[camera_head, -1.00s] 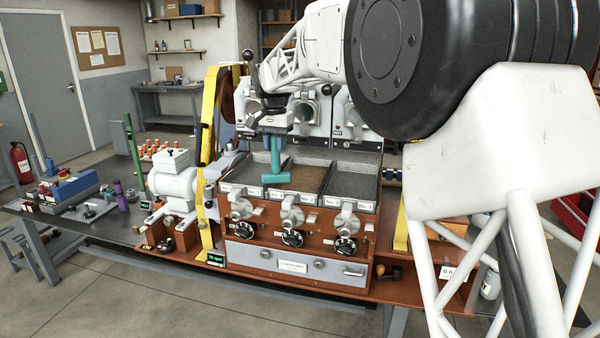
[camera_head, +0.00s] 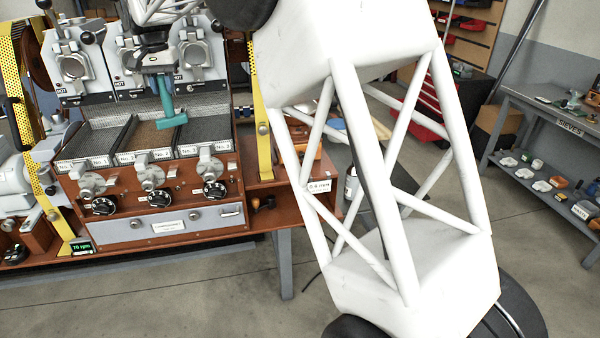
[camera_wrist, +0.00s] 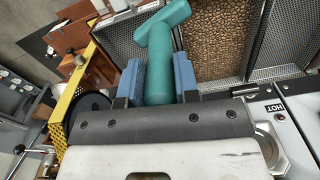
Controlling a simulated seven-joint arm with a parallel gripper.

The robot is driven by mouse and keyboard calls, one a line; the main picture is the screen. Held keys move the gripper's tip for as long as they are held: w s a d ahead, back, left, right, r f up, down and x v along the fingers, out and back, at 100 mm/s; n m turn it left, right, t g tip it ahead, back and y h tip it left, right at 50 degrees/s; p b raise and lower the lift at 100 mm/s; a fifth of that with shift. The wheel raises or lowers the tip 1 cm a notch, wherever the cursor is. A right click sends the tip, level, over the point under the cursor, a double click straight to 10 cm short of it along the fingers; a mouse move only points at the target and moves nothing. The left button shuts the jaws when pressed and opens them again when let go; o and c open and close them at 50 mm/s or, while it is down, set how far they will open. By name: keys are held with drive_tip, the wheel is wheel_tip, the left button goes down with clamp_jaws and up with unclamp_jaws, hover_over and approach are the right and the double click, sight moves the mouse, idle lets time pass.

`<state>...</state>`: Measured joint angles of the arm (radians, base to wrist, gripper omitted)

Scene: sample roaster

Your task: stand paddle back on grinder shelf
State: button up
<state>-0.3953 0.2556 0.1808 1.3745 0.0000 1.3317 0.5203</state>
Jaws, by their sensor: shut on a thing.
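The teal paddle (camera_head: 168,108) has a T-shaped head and hangs head-down, in the air above the bean trays. My gripper (camera_head: 163,75) is shut on its handle. In the wrist view, the blue finger pads of my gripper (camera_wrist: 158,80) lie on either side of the paddle handle (camera_wrist: 158,65). The paddle's head points away from my gripper. The middle tray of brown beans (camera_wrist: 215,40) shows beyond it. I cannot tell for sure which surface is the grinder shelf.
The orange roaster bench (camera_head: 270,212) carries controls, knobs and yellow uprights (camera_head: 258,110). An orange ledge with a 0.6 mm label (camera_head: 318,187) lies to the right, partly behind my white arm structure. A grey side table (camera_head: 560,125) with small items stands at far right.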

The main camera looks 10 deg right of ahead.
drive_tip(key=w+d+f, duration=0.2)
drive_tip(key=d, duration=1.3)
drive_tip(key=w+d+f, duration=0.1)
drive_tip(key=w+d, duration=0.1)
drive_tip(key=d, duration=1.3)
drive_tip(key=s+d+f+n, duration=0.1)
drive_tip(key=s+d+f, duration=0.1)
drive_tip(key=d+f, duration=1.05)
drive_tip(key=s+a+f+m, duration=0.4)
drive_tip(key=s+f+m, duration=0.1)
drive_tip(key=s, duration=0.6)
drive_tip(key=shift+f, duration=0.65)
drive_tip(key=shift+w, duration=0.1)
drive_tip(key=w+f, duration=0.1)
drive_tip(key=w, duration=1.5)
drive_tip(key=shift+d+f, duration=0.25)
drive_tip(key=shift+d, duration=0.15)
